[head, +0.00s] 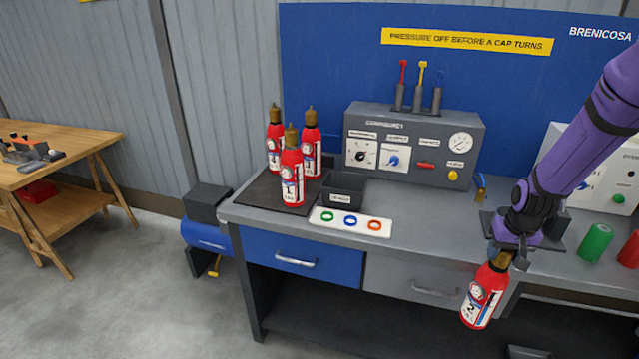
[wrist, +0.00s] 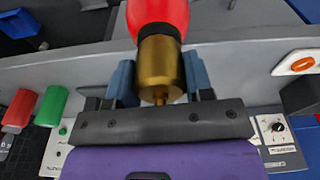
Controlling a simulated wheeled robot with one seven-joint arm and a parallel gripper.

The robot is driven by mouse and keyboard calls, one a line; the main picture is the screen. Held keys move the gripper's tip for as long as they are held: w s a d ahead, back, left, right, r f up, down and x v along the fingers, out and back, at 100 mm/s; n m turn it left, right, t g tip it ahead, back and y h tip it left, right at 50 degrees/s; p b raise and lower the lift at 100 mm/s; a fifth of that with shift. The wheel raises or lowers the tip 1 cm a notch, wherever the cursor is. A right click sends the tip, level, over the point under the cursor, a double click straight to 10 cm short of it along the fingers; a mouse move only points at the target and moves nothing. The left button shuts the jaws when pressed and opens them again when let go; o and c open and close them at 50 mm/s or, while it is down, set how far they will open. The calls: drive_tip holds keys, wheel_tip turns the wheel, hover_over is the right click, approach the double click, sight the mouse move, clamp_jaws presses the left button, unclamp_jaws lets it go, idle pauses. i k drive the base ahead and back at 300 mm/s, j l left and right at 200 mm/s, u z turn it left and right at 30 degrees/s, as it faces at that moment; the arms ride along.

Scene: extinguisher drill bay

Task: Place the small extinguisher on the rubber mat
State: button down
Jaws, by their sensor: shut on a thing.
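My gripper (head: 507,252) is shut on the brass neck of a small red extinguisher (head: 481,300) with a white label marked 2. The extinguisher hangs upright, slightly tilted, in front of the bench's right part, apart from the bench top. In the wrist view my gripper (wrist: 158,85) has a finger on each side of the brass cap (wrist: 160,65), with the red body (wrist: 158,14) beyond. The black rubber mat (head: 246,196) lies at the bench's left end. Three similar red extinguishers stand on it: one in front (head: 292,175), two behind (head: 275,140) (head: 311,145).
A dark bin (head: 343,188) and a white tray with coloured rings (head: 350,222) sit right of the mat. A grey control box (head: 425,145) stands behind. Green (head: 596,241) and red (head: 630,250) cylinders stand at right. The bench middle is fairly clear.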

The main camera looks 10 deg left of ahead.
sight(281, 190)
drive_tip(key=j+u, duration=0.35)
drive_tip(key=j, duration=1.15)
